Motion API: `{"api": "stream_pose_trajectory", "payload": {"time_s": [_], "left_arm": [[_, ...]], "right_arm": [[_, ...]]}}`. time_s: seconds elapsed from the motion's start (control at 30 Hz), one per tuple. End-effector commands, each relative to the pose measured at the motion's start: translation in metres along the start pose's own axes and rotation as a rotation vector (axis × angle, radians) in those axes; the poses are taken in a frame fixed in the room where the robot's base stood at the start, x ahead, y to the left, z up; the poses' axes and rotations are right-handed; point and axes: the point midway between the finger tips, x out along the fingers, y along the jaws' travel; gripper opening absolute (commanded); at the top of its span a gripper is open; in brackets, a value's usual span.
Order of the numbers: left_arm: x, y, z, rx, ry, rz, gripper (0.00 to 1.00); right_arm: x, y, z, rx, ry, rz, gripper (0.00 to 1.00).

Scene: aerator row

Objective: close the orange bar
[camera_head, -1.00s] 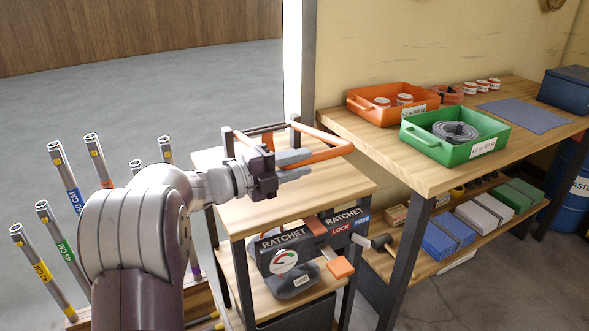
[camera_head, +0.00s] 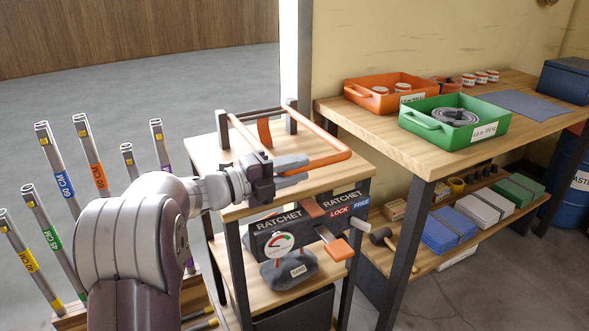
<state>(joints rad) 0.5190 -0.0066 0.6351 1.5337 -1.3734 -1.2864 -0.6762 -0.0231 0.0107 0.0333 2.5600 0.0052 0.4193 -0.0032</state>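The orange bar (camera_head: 330,160) is a U-shaped frame hinged at two dark posts on the small wooden stand (camera_head: 205,153). Its free end reaches toward me and to the right, above the stand's top. My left gripper (camera_head: 292,172) is at the near crosspiece, one finger above it and one below, shut on it. The gripper body hides the bar's left near corner. A short curved orange piece (camera_head: 265,133) stands between the posts. My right gripper is not in view.
Below the stand's top is a RATCHET panel (camera_head: 262,240) with a dial and an orange-handled lever (camera_head: 338,249) between LOCK and FREE. Labelled tubes (camera_head: 88,150) stand at left. A workbench (camera_head: 375,140) at right holds an orange bin (camera_head: 355,90) and a green bin (camera_head: 430,135).

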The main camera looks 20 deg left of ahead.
Motion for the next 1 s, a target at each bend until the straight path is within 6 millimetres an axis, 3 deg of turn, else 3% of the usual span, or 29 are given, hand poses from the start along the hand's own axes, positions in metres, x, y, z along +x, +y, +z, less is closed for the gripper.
{"api": "stream_pose_trajectory", "payload": {"time_s": [0.03,0.07,0.47,1.0], "left_arm": [[0.0,-0.001,0.0,0.001,-0.001,-0.001,0.4],[0.0,-0.001,0.0,0.001,-0.001,-0.001,0.47],[-0.009,-0.001,0.001,0.001,-0.004,0.0,0.47],[-0.116,-0.001,0.001,0.0,-0.005,-0.001,0.47]], "right_arm": [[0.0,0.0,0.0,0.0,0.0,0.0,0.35],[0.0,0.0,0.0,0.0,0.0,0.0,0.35],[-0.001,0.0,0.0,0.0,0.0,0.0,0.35],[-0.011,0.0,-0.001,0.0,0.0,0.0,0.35]]}}
